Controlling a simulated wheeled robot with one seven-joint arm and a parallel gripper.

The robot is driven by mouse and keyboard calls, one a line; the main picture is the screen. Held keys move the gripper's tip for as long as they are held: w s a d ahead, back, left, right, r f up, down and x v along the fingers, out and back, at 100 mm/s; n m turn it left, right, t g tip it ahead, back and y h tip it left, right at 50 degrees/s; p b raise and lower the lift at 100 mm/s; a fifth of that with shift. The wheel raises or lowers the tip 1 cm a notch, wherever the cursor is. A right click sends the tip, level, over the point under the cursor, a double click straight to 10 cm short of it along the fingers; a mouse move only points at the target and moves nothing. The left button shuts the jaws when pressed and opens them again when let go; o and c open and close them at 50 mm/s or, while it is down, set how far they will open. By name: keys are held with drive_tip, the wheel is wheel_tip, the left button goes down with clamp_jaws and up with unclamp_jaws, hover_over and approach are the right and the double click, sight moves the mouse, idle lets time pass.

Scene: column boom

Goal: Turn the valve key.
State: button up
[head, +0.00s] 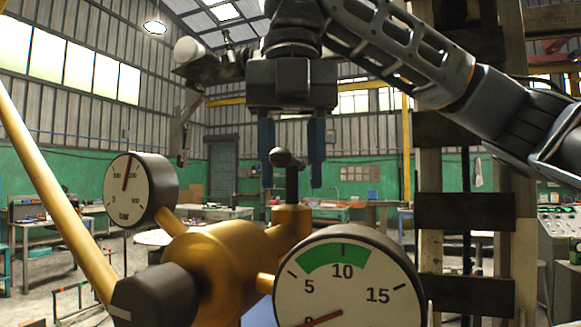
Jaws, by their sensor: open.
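The valve key (291,178) is a dark upright stem with a rounded crossbar on top, set on the brass regulator body (225,255). My gripper (292,188) points down from above, its two dark blue fingers apart on the left and right of the key. The key's top shows between them with clear space on both sides; I cannot tell whether they line up in depth. A large gauge (347,285) with a green band has its red needle low at the left, near 0. A smaller gauge (132,190) marked bar has its needle near the top.
A black knob (155,297) sits at the lower left of the brass body. A yellow tube (50,180) slants across the left. A wooden post with dark brackets (465,212) stands close on the right. Workbenches (335,210) are far behind.

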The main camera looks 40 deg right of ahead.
drive_tip(key=shift+f, duration=0.45)
